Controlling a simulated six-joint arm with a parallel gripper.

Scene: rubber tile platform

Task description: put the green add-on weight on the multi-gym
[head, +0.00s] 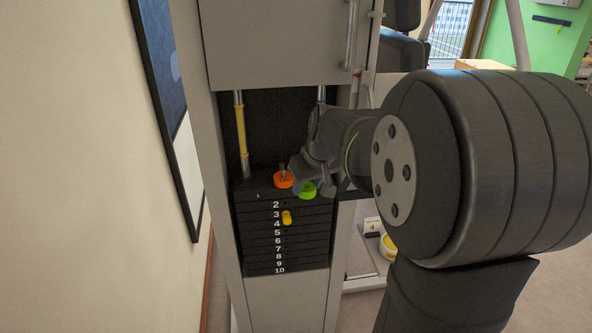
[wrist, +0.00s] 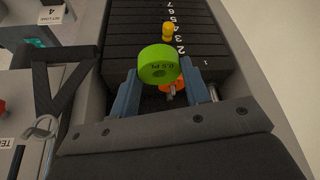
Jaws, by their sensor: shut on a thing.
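The green add-on weight (head: 307,190) is a small thick disc; in the wrist view (wrist: 158,64) it sits between my gripper's two blue-grey fingers. My gripper (wrist: 168,90) is shut on it; in the head view the gripper (head: 308,178) is partly hidden by my arm. The multi-gym's black weight stack (head: 255,222) has numbered plates. An orange add-on weight (head: 283,180) lies on the stack's top plate around a short metal peg. The green weight is at the front right of the orange one; I cannot tell whether they touch.
A yellow selector pin (head: 287,217) sticks out of the stack's front around plates 3 and 4. A metal guide rod with a yellow sleeve (head: 241,130) rises at the left. The grey frame and upper cover (head: 265,40) enclose the stack. A yellow-and-white object (head: 389,246) is at lower right.

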